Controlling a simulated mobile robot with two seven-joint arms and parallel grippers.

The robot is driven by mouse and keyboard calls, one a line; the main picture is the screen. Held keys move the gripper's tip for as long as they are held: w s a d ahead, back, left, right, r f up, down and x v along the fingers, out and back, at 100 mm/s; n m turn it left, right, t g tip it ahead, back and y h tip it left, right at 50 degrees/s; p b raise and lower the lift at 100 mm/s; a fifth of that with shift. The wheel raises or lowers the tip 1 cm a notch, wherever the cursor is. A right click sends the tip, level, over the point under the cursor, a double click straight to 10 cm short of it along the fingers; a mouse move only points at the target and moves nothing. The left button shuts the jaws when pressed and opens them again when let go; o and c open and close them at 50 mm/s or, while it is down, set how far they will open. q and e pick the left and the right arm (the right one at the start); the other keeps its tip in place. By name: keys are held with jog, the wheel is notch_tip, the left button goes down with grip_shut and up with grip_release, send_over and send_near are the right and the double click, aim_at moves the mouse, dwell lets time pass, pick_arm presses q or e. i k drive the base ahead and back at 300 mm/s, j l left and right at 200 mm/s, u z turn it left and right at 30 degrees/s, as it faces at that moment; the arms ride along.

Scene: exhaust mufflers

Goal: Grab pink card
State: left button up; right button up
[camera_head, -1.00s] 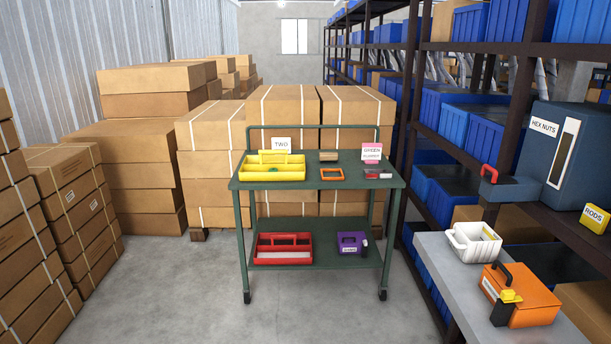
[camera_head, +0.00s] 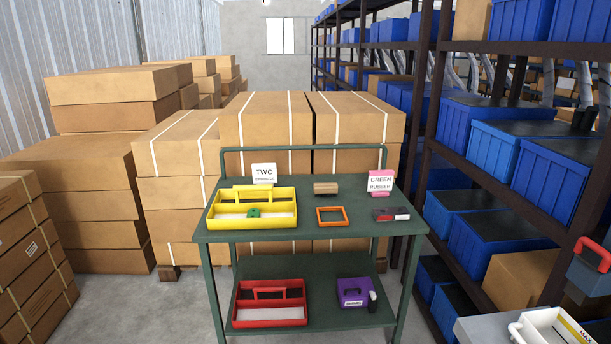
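A pink card (camera_head: 381,181) stands upright at the back right of the green cart's top shelf (camera_head: 300,234). A white label on it reads "GREEN RUBBER", and its base is pink. A small grey and red item (camera_head: 391,214) lies in front of it. A white card reading "TWO" (camera_head: 264,173) stands at the back left of the same shelf. Neither of my grippers shows in the head view.
A yellow tray (camera_head: 222,222), a brown block (camera_head: 326,188) and an orange frame (camera_head: 332,216) are on the top shelf. The lower shelf holds a red tray (camera_head: 270,322) and a purple box (camera_head: 352,294). Cartons stand behind; shelving with blue bins (camera_head: 505,155) flanks the right.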

aim_at(380, 182)
jog(key=i+l+u, duration=0.1)
jog(key=i, duration=0.3)
jog(key=i+l, duration=0.2)
jog(key=i, duration=0.2)
jog(key=i+l+u, duration=0.15)
jog(key=i, duration=0.25)
